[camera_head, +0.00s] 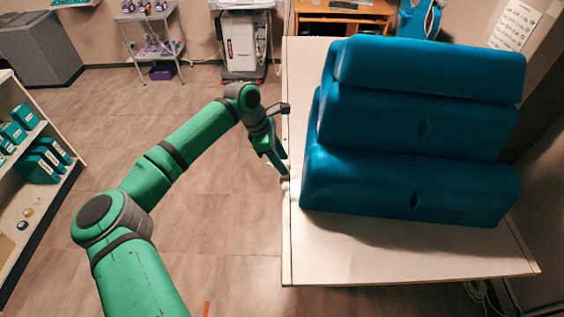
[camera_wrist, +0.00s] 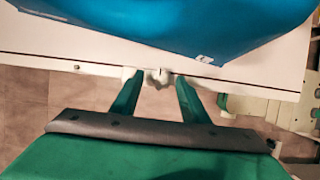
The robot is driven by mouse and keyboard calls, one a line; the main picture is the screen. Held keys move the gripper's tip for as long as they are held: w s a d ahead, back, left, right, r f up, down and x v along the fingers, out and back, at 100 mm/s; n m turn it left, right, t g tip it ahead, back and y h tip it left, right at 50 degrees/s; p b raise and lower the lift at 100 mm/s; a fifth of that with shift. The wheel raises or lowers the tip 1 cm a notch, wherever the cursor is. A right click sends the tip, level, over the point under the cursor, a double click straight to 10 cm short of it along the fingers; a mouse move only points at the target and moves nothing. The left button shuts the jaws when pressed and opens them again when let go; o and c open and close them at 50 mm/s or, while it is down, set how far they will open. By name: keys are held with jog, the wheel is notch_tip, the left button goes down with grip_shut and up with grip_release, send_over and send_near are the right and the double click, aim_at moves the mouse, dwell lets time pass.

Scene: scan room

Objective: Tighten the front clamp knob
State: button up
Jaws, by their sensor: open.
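In the wrist view a small pale lobed knob (camera_wrist: 158,77) sits at the edge of the white table (camera_wrist: 62,44), under the blue cushion (camera_wrist: 205,25). My gripper (camera_wrist: 160,84) is open, with one green finger to each side of the knob and its tips close to it. Whether the fingers touch the knob I cannot tell. In the head view my gripper (camera_head: 282,166) is at the left edge of the white table (camera_head: 375,255), and the knob is mostly hidden there.
Several blue wedge-like cushions (camera_head: 410,185) are stacked on the table, close to its left edge. A shelf with teal boxes (camera_head: 37,165) stands at the far left. A small cart (camera_head: 150,40) and a white machine (camera_head: 241,45) stand at the back. The floor (camera_head: 225,205) left of the table is clear.

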jog(key=shift+d+f, duration=0.2)
jog(key=shift+f, duration=0.45)
jog(key=c, duration=1)
